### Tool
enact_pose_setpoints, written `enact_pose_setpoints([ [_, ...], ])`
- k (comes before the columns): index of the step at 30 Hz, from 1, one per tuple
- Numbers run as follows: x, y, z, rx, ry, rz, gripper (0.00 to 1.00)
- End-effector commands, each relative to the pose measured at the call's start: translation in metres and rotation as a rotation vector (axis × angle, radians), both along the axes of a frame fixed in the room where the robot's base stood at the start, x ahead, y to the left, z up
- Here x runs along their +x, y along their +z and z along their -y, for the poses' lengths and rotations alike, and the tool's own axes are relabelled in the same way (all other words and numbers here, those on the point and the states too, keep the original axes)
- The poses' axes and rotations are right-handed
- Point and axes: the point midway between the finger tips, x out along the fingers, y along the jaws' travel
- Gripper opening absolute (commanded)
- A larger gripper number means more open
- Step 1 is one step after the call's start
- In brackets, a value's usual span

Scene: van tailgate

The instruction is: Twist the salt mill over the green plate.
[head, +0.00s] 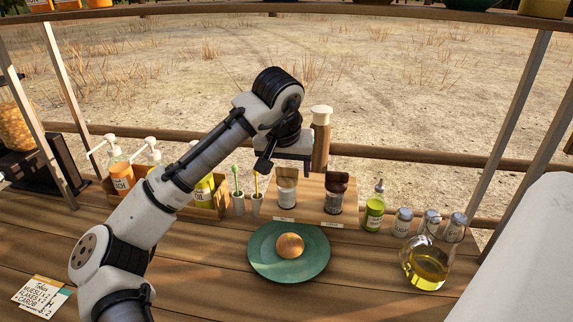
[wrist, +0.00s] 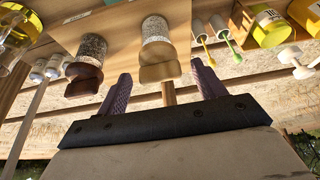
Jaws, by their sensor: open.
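In the head view, two short mills stand on a wooden board behind the green plate (head: 262,262). One has a light wood top (head: 287,173), the other a dark brown top (head: 337,181). I cannot read their labels to tell which is salt. In the wrist view, the light-topped mill (wrist: 157,50) and dark-topped mill (wrist: 86,70) appear upside down. My gripper (head: 287,163) is open and empty, just above and behind the light-topped mill. Its fingers show in the wrist view (wrist: 161,84), spread on either side of that mill's line, apart from it. A round orange-brown food item (head: 290,245) rests on the plate.
A tall wooden mill-like piece (head: 321,140) stands behind. To the left are white cups with brushes (head: 238,203) and a bottle crate (head: 215,212). To the right stand a green bottle (head: 374,212), small shakers (head: 403,222) and an oil jug (head: 428,268). The counter's front is mostly clear.

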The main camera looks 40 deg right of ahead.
Motion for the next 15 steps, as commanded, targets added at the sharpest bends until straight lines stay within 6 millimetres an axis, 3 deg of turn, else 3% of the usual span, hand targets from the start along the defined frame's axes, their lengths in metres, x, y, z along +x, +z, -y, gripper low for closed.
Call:
enact_pose_setpoints([
  [1,0.0000,0.0001,0.0000,0.000,0.000,0.000,0.69],
  [11,-0.0002,0.0004,0.0001,0.000,0.000,0.000,0.26],
  [15,-0.0002,0.0006,0.0000,0.000,-0.004,-0.001,0.24],
])
